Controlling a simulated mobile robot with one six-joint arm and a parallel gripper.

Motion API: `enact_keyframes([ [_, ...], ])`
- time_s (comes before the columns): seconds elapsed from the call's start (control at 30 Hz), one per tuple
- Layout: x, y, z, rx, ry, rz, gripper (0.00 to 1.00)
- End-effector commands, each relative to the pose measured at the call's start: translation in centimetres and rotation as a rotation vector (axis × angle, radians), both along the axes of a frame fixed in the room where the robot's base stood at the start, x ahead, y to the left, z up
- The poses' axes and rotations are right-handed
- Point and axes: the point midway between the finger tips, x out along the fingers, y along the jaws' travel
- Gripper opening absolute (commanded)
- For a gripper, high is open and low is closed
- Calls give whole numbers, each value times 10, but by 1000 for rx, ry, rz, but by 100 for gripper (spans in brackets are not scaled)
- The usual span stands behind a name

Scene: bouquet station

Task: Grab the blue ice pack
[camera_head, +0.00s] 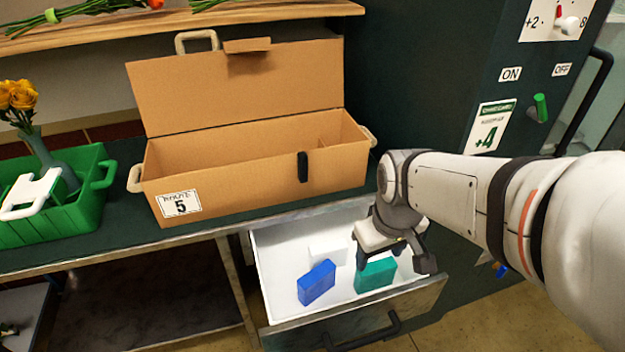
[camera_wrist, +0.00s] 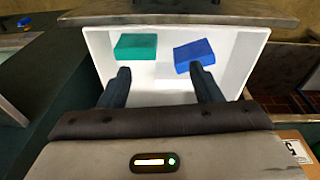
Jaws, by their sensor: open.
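The blue ice pack (camera_head: 316,283) stands in the open white drawer (camera_head: 275,243), left of a green pack (camera_head: 376,275). A pale block (camera_head: 328,251) lies behind them. In the wrist view the blue ice pack (camera_wrist: 194,55) is at the upper right and the green pack (camera_wrist: 136,47) at the upper left. My gripper (camera_head: 395,262) is over the right part of the drawer, near the green pack, which it partly covers in the head view. Its fingers (camera_wrist: 162,80) are apart in the wrist view, with nothing between them. The blue ice pack lies beyond the right finger.
An open cardboard box (camera_head: 250,185) labelled 5 stands on the counter behind the drawer. A green caddy (camera_head: 85,205) with a vase of yellow flowers is at the left. The drawer's front (camera_head: 420,300) and side walls surround the packs. A dark cabinet (camera_head: 420,80) stands behind.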

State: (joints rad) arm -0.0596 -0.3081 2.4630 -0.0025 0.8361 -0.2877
Motion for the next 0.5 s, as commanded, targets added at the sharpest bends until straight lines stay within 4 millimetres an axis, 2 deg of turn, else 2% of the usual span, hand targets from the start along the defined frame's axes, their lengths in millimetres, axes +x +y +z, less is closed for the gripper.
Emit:
enact_keyframes([
  [0.1,27,19,-14,-43,37,360,58],
  [0.23,52,43,-38,-83,64,780,58],
  [0.4,75,74,-75,-121,88,1297,58],
  [0.5,82,89,-95,-133,96,1539,58],
])
